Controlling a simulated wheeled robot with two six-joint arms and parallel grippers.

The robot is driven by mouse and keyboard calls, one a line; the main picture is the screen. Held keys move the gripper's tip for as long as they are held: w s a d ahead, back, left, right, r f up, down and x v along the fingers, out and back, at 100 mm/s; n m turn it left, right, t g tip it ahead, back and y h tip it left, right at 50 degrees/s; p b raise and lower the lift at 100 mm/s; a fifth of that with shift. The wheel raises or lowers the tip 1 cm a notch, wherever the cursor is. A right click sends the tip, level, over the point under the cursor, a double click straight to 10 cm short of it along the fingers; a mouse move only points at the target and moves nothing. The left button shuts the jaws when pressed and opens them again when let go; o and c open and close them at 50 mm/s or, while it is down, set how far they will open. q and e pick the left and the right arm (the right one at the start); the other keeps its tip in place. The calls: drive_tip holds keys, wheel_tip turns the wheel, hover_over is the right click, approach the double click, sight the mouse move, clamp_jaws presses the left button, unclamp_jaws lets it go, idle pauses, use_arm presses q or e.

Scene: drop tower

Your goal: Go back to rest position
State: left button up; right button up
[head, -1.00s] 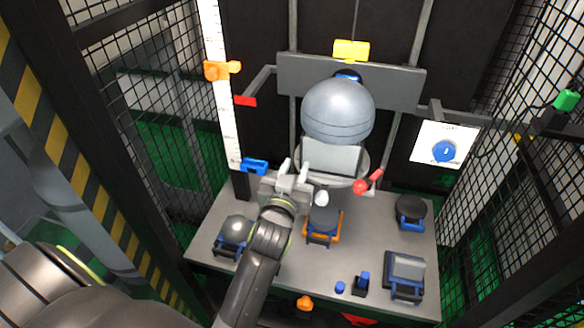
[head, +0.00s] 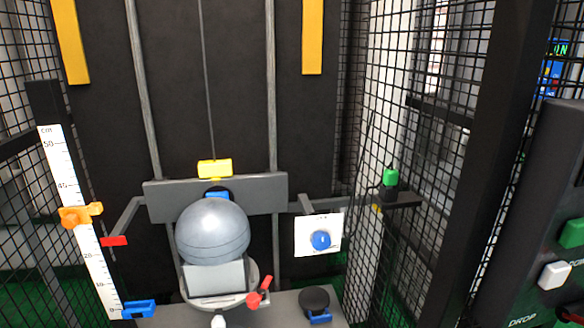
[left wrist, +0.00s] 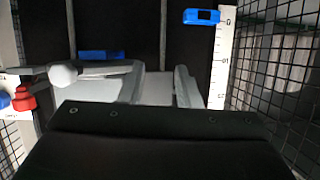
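My left gripper (left wrist: 157,88) shows only in the left wrist view. Its two pale grey fingers stand apart, with nothing clearly held between them and a light grey surface behind. Neither gripper nor arm shows in the head view now. My right gripper is in no view. In the head view a grey ball (head: 213,233) sits on a pale block (head: 215,277) above a round plate, under a yellow piece (head: 215,168) on a cable.
A ruler (head: 80,220) with an orange slider (head: 80,215) and a blue slider (head: 139,309) stands left. A red-handled lever (head: 259,292) is by the plate. A white panel with a blue knob (head: 320,240) is right. Mesh walls flank the tower; a control box (head: 545,220) stands far right.

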use_arm(q)
drive_tip(key=s+a+f+m+g+h, duration=0.1)
drive_tip(key=s+f+g, duration=0.35)
drive_tip(key=s, duration=0.65)
drive_tip(key=s+a+f+m+g+h, duration=0.1)
drive_tip(key=s+f+g, duration=0.3)
drive_tip(key=s, duration=0.8)
wheel_tip(320, 180, down, 22)
drive_tip(key=a+g+p, duration=0.1)
drive_tip(key=g+p, duration=0.1)
drive_tip(key=s+d+f+g+h+p, duration=0.1)
drive_tip(key=s+f, duration=1.3)
drive_tip(key=s, duration=0.1)
drive_tip(key=shift+s+p, duration=0.3)
drive_tip(key=shift+p, duration=0.1)
drive_tip(key=shift+g, duration=0.25)
